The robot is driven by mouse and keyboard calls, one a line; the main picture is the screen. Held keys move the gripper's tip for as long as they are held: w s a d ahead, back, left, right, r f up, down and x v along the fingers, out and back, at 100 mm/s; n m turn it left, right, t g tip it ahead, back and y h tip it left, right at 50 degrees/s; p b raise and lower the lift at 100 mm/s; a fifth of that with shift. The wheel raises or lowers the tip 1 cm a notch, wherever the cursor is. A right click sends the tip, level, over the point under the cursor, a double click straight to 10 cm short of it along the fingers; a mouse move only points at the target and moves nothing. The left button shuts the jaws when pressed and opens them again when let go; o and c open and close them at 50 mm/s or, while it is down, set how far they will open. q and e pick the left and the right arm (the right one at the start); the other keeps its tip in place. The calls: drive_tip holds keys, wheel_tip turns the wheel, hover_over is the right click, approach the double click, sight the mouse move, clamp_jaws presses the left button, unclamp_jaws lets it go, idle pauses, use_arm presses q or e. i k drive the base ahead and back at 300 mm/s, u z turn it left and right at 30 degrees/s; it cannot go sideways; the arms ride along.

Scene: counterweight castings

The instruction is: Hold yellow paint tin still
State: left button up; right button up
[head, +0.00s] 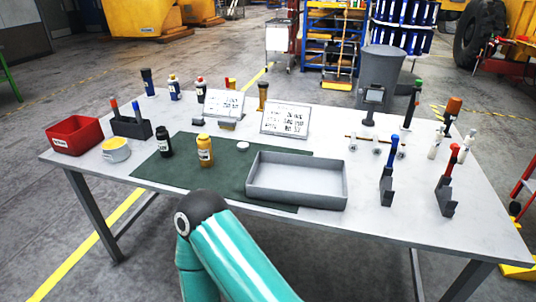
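A short round tin with yellow on top and a pale label (116,150) stands upright at the left of the grey table (95,182), between the red bin and the green mat. Neither gripper shows in the head view. One teal link of my own arm with a dark joint comes up at the bottom middle, in front of the table edge. Nothing is seen touching the tin.
A red bin (74,135) stands beside the tin, with a dark holder (131,127) behind it. A black bottle (164,141) and a grey tray (297,180) are on the mat. Tool stands (388,185) occupy the right. The mat's front left is clear.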

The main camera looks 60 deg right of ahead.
sight(204, 146)
drive_tip(key=z, duration=0.05)
drive_tip(key=k, duration=1)
drive_tip(key=z, duration=0.9)
drive_tip(key=i, duration=1)
